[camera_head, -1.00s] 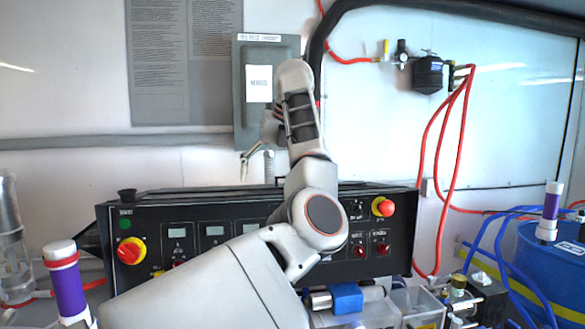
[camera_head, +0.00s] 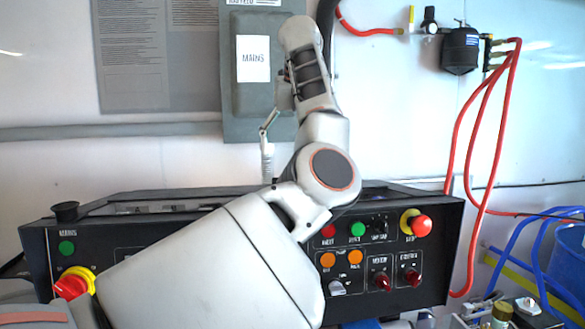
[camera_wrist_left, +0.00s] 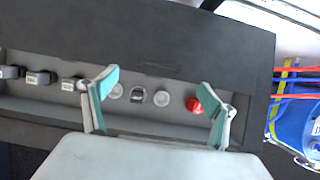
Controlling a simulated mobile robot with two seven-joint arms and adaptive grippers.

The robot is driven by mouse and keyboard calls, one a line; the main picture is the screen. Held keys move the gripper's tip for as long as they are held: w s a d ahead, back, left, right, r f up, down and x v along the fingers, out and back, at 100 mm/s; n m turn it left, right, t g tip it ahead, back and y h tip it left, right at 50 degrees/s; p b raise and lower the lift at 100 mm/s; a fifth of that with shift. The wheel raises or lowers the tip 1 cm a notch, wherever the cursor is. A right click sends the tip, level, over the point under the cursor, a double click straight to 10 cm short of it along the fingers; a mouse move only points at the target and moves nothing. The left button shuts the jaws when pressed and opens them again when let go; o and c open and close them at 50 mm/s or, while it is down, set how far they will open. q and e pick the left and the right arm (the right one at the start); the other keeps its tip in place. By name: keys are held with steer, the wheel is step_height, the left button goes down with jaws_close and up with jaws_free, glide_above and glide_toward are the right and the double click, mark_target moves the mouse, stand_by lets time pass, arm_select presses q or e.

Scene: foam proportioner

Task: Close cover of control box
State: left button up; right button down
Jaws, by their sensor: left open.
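The control box (camera_head: 390,240) is a wide black console with buttons and knobs, standing against the white wall in the head view. My left arm hides its middle. My left gripper (camera_head: 268,128) is above the box's back edge, in front of the grey MAINS box; one finger shows clearly. In the left wrist view, the open, empty gripper (camera_wrist_left: 160,95) spans a recess with white knobs and a red knob (camera_wrist_left: 194,105). A dark flat panel (camera_wrist_left: 190,45) with a narrow slot lies beyond it; I cannot tell if this is the cover. My right gripper is out of view.
The grey MAINS box (camera_head: 253,100) hangs on the wall behind my arm. Red hoses (camera_head: 480,130) run down the wall at the right. A blue barrel (camera_head: 567,255) stands at far right. A black cup-like part (camera_head: 66,211) sits on the box's left end.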

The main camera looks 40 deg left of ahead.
arm_select(q)
steer(key=shift+x, duration=3.8)
steer(key=c, duration=1.6)
